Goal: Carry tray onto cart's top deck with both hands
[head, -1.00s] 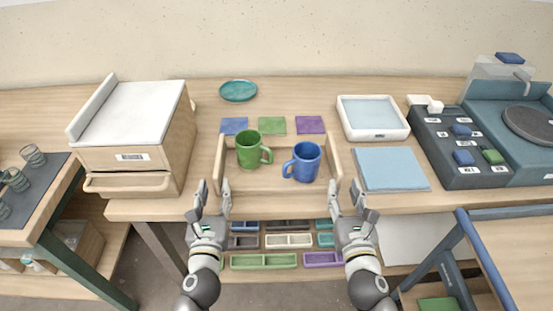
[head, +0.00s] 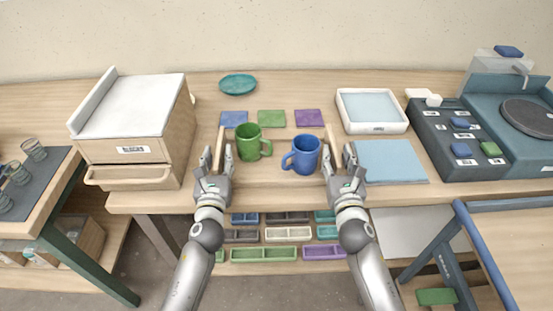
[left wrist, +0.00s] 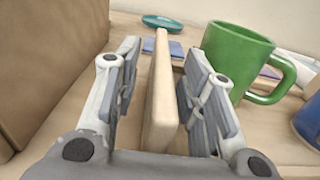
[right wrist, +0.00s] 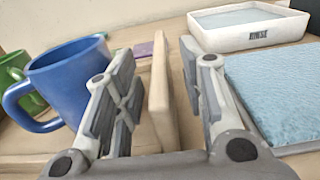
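The wooden tray stands on the table with a green mug (head: 247,142) and a blue mug (head: 305,155) in it. Its left end wall (left wrist: 162,95) stands between the spread fingers of my left gripper (head: 216,158), with gaps on both sides. Its right end wall (right wrist: 161,95) stands between the spread fingers of my right gripper (head: 341,160), also with visible gaps. Both grippers are open. My grippers hide part of the tray ends in the head view. The cart (head: 500,222) is at the lower right, only partly in view.
A drawer cabinet (head: 130,120) stands close left of the tray. A blue cloth (head: 392,161) and a white basin (head: 372,112) lie to the right. Several coloured tiles (head: 271,118) lie behind the tray. Small coloured trays (head: 263,254) sit on the shelf below.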

